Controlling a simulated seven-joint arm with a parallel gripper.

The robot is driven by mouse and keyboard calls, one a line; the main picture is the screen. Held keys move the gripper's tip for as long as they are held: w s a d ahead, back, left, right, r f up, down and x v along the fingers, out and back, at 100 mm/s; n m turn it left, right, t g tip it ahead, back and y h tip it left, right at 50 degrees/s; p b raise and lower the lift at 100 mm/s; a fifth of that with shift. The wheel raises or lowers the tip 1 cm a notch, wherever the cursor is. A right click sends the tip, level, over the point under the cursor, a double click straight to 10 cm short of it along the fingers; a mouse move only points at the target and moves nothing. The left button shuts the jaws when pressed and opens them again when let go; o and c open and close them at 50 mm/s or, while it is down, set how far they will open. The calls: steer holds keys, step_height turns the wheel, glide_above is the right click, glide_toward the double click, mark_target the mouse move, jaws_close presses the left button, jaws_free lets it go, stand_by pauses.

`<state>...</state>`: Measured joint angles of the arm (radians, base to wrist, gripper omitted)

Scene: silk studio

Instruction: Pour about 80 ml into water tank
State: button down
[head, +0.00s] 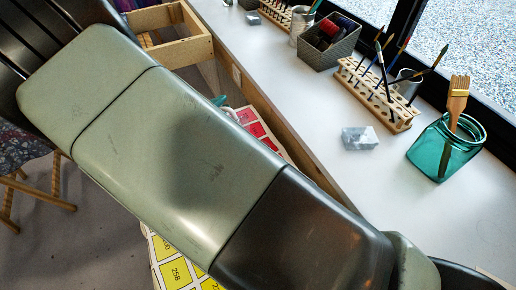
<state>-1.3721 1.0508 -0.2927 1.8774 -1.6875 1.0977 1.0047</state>
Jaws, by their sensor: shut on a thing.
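My arm crosses the head view from upper left to lower right and hides much of the scene. Its end runs out of the picture at the lower right, so my gripper and anything in it are not in view. A teal see-through glass jar (438,155) stands upright on the white counter at the right, with a flat wooden-handled brush (457,101) in it. I cannot tell whether this jar is the water tank. No liquid or pouring vessel can be made out.
On the white counter (310,105) stand a wooden rack of brushes (375,96), a grey box of spools (328,44), a metal cup (301,27) and a grey-white block (359,138). The window lies behind. A wooden open box (199,39) is at the upper left.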

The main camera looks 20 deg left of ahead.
steer(key=shift+d+r, duration=0.2)
steer(key=shift+d, duration=0.1)
steer(key=shift+w+a+f+n+h, duration=0.1)
steer(key=shift+a+f+n+h, duration=0.2)
steer(key=shift+a+f+n, duration=0.75)
steer(key=shift+a+f+n+t+h, duration=0.15)
steer(key=shift+a+f+n, duration=0.2)
steer(key=shift+f+n, duration=0.5)
steer(key=shift+a+f+n+t+h, duration=0.15)
steer(key=shift+a+f+n, duration=0.15)
steer(key=shift+f+n, duration=0.45)
steer(key=shift+f, duration=0.25)
steer(key=shift+a+f+n, duration=0.25)
steer(key=shift+a+f, duration=0.1)
steer(key=shift+f, duration=0.15)
steer(key=a+f+n, duration=0.2)
steer(key=f+n, duration=0.1)
steer(key=a+f+n+h, duration=0.1)
steer(key=shift+w+a+f+t, duration=0.2)
steer(key=shift+a+f+t, duration=0.15)
steer(key=shift+f+t, duration=0.05)
steer(key=shift+a+f+n, duration=0.3)
steer(key=shift+f+n, duration=0.1)
steer(key=shift+n, duration=0.3)
steer(key=shift+a+f+n, duration=0.25)
steer(key=shift+f+n, duration=0.15)
steer(key=shift+n, duration=0.3)
